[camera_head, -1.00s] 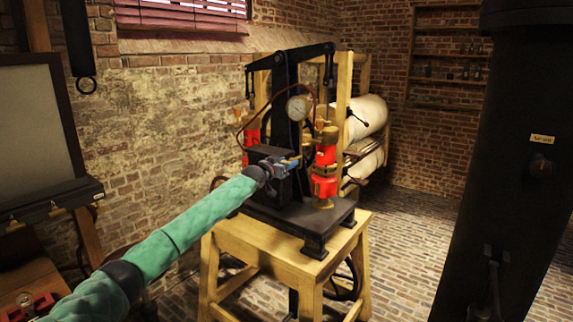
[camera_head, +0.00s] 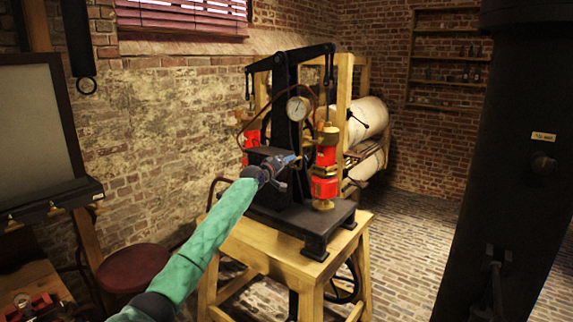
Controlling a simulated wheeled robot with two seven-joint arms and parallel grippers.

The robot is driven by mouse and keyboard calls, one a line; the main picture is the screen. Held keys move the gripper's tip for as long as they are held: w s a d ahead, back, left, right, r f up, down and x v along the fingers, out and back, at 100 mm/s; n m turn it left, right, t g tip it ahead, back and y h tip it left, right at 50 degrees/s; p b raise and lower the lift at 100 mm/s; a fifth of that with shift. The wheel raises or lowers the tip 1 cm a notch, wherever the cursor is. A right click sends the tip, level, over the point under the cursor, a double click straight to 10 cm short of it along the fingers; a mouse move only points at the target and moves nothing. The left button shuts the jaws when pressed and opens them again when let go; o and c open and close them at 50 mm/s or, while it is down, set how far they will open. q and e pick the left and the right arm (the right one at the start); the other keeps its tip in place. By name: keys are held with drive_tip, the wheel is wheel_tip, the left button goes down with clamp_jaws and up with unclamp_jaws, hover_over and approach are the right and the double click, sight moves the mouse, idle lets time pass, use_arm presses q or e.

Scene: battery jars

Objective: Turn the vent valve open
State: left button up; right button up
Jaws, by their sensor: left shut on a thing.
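A black iron pump (camera_head: 287,100) with two red cylinders and a round dial (camera_head: 298,108) stands on a wooden stand (camera_head: 262,242). My left gripper (camera_head: 287,161) reaches the front of the pump, beside the right red cylinder (camera_head: 324,187). It is shut on a small part there, at the place of the vent valve; the jaws and wrist hide most of it, so its exact turn cannot be told. My right gripper is not in view.
A dark pillar (camera_head: 500,160) with a small label and knob stands close on the right. A round red-brown stool (camera_head: 133,267) stands at the lower left. Brick floor (camera_head: 420,235) is free between stand and pillar. Rolled white bundles (camera_head: 368,120) lie behind the pump.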

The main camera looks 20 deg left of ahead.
use_arm(q)
drive_tip(key=n+p, duration=0.3)
drive_tip(key=n, duration=0.4)
drive_tip(key=shift+a+f+n+p, duration=0.1)
drive_tip(key=shift+n+p, duration=0.45)
drive_tip(key=shift+n, duration=0.35)
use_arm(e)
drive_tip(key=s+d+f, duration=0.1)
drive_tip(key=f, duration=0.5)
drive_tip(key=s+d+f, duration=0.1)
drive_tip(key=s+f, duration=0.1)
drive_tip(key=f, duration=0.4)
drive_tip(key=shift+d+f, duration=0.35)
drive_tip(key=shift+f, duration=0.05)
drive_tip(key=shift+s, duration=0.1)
use_arm(q)
drive_tip(key=o, duration=0.7)
drive_tip(key=shift+s, duration=0.15)
drive_tip(key=shift+s+a+f+b, duration=0.1)
drive_tip(key=shift+s+a+b, duration=0.1)
drive_tip(key=shift+s+b, duration=0.1)
drive_tip(key=shift+b+v, duration=1)
drive_tip(key=shift+v, duration=2.35)
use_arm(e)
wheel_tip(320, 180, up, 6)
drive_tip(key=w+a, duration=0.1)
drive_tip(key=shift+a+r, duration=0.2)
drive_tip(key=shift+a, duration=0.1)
